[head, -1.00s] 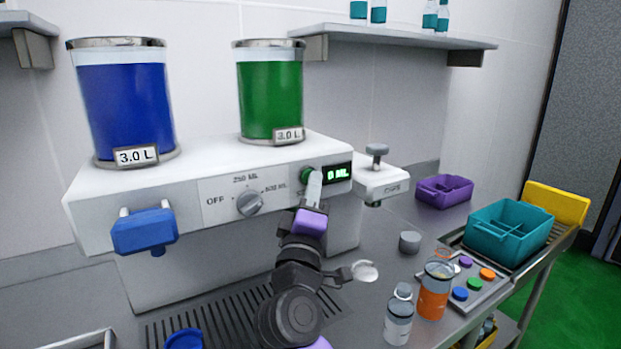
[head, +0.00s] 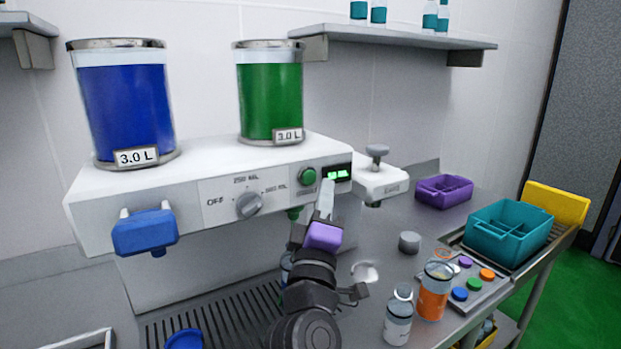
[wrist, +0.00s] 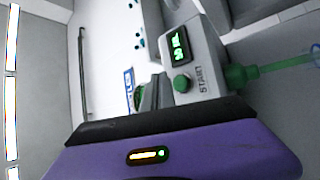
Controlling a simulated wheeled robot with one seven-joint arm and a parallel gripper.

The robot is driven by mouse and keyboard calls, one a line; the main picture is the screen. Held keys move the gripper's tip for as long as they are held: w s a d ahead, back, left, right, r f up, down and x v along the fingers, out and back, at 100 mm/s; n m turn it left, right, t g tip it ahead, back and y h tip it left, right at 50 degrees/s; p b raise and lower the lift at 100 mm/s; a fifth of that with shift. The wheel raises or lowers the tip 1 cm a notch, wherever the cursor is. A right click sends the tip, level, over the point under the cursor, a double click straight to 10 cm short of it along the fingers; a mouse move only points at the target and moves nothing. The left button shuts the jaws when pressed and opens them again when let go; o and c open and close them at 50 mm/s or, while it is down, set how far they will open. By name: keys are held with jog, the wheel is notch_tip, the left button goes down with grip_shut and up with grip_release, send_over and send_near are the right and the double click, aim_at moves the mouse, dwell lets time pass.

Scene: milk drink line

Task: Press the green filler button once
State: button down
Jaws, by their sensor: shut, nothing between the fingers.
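The green filler button (head: 307,177) sits on the white machine's front, left of a lit green display (head: 337,174). In the wrist view the button (wrist: 182,83) shows unobstructed beside the word START. My gripper (head: 327,190) is shut and empty, its pale tip just right of and below the button, apart from it in the picture. The exact gap in depth is unclear. The display digits are too small to read surely.
A green nozzle (head: 294,213) hangs under the machine; a container (head: 287,264) below it is partly hidden by my arm. The dial (head: 249,205) is left of the button. A clear bottle (head: 398,318) and an orange jar (head: 435,290) stand at right.

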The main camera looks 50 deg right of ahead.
jog(key=shift+s+a, duration=0.2)
jog(key=shift+s, duration=0.45)
jog(key=shift+s+a, duration=0.15)
jog(key=shift+s, duration=0.45)
